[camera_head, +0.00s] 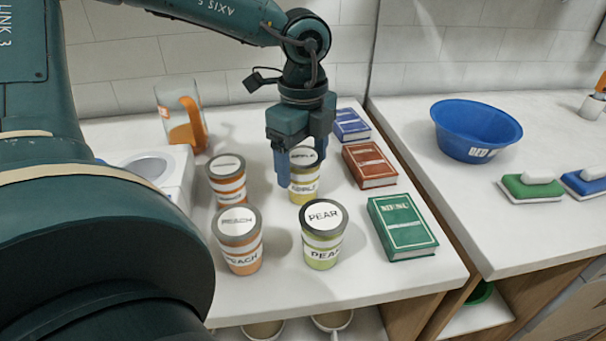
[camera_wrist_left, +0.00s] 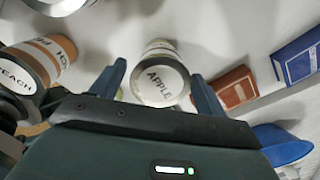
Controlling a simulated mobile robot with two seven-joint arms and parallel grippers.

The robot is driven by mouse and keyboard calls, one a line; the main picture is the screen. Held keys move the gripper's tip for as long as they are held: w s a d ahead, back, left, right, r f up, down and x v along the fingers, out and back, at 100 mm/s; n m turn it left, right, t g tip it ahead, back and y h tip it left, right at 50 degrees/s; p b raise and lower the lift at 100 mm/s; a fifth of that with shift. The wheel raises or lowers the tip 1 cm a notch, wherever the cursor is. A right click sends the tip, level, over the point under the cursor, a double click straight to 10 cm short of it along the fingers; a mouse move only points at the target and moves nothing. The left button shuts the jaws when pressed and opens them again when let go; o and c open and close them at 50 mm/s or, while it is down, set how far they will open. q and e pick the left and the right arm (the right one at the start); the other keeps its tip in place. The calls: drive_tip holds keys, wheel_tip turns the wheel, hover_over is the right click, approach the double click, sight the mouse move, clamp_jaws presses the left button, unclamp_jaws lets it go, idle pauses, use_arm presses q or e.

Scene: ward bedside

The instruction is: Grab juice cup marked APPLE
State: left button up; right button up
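The juice cup marked APPLE (camera_head: 304,189) stands upright on the white counter, yellow-banded with a white, grey-rimmed lid. My left gripper (camera_head: 302,170) points down over it, its blue fingers partly hiding the lid. In the left wrist view, the APPLE cup (camera_wrist_left: 160,82) lies between the two open fingers of my left gripper (camera_wrist_left: 158,72), with a gap visible on each side. I see no firm contact. My right gripper is not in view.
A PEAR cup (camera_head: 322,236) and a PEACH cup (camera_head: 239,242) stand in front. Another orange-banded cup (camera_head: 227,181) is left. Green (camera_head: 402,227), red (camera_head: 370,165) and blue (camera_head: 350,125) books lie right. A jug with an orange handle (camera_head: 180,115) stands behind.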

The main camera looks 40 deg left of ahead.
use_arm(q)
drive_tip(key=c, duration=0.9)
drive_tip(key=shift+c, duration=0.3)
drive_tip(key=shift+r, duration=0.2)
